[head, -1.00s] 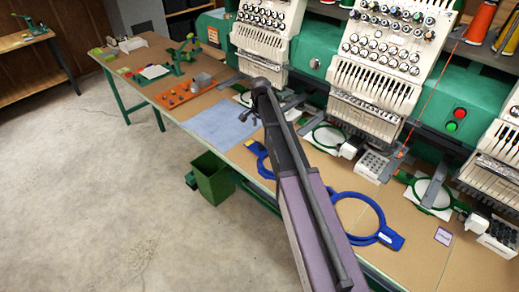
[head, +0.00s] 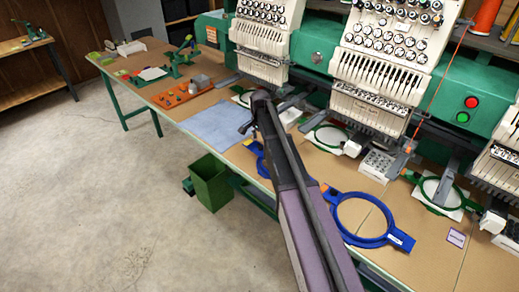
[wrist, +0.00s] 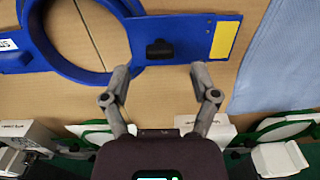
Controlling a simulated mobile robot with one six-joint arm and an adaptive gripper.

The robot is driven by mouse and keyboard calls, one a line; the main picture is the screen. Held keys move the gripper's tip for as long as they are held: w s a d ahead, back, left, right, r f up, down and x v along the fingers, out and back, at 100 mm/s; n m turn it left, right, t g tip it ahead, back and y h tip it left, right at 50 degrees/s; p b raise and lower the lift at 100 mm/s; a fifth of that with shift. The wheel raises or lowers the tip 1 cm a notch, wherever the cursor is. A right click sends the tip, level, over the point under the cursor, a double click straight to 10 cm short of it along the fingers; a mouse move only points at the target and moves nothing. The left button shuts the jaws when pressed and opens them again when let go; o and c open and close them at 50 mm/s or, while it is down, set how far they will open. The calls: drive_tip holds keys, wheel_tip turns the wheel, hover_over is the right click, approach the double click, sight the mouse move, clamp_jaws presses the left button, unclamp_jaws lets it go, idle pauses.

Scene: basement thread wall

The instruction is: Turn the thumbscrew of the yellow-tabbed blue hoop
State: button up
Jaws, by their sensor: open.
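The yellow-tabbed blue hoop (wrist: 65,72) lies flat on the tan table, its ring at the left of the wrist view and cut off by the top edge. Its yellow tab (wrist: 223,41) is at the right end of its bracket. A black thumbscrew (wrist: 160,49) sits on the bracket between ring and tab. My gripper (wrist: 160,72) is open and empty, its fingertips spread to either side of the thumbscrew in the picture and apart from it. In the head view my arm covers much of this hoop (head: 259,158). The gap in height cannot be told.
A second blue hoop (head: 341,208) lies to the right in the head view. A blue-grey cloth (head: 213,126) is left of the yellow tab. Embroidery machine heads (head: 378,92) and green hoops (head: 437,188) stand behind. A green bin (head: 210,183) is below the table edge.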

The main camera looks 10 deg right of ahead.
sight(260, 148)
drive_tip(key=shift+f+b, duration=1.15)
drive_tip(key=shift+f, duration=0.3)
clamp_jaws()
